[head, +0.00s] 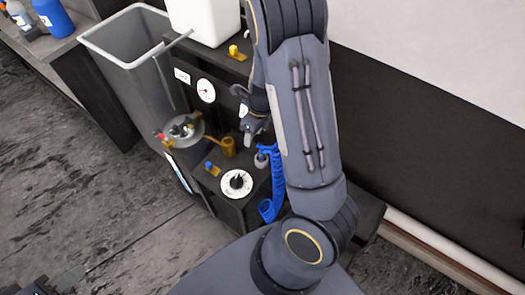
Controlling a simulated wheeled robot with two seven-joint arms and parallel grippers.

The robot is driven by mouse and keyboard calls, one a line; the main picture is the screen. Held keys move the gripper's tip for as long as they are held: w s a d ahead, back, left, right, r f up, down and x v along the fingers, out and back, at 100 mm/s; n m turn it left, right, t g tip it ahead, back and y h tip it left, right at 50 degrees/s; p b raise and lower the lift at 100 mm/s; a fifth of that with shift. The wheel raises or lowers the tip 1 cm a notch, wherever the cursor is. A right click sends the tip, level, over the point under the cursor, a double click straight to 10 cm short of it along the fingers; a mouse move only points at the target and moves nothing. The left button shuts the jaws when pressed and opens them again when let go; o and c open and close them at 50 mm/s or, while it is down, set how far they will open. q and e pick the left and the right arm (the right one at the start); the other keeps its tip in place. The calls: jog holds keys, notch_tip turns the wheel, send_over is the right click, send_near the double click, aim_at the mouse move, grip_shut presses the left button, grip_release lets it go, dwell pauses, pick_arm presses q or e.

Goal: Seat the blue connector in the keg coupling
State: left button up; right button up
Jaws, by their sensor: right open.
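A blue ribbed piece (276,178), which looks like the blue connector with its hose, hangs at the right side of the black unit. Its upper end is at a small grey cylindrical fitting (261,160); I cannot tell whether it is seated or only touching. I cannot tell for sure which part is the keg coupling. A brass-coloured fitting (228,147) stands just left of it. My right gripper (252,130) is open just above the blue piece's upper end, partly hidden by my arm. My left gripper (52,284) is only partly visible at the bottom left edge.
The black unit (226,205) carries a white dial (237,184), a gauge (206,90) and a small blue part on a yellow tab (208,167). A round metal dish (184,131) sits left. A grey bin (124,62) and white container (203,18) stand behind. The floor at left is clear.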

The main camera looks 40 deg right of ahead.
aim_at(261, 152)
jog(key=d+f+m+h, duration=0.1)
jog(key=d+f+m, duration=0.2)
jog(key=shift+w+f+m+g+h+p, duration=0.15)
jog(key=shift+w+m+g+h+p, duration=0.15)
jog(key=shift+w+g+h, duration=0.1)
notch_tip(261, 152, down, 6)
jog(key=shift+d+f, duration=0.1)
jog(key=shift+f, duration=0.05)
jog(key=shift+s+f+p, duration=0.15)
jog(key=shift+f+p, duration=0.2)
jog(key=shift+f, duration=2.6)
jog(key=shift+d, duration=0.1)
grip_shut()
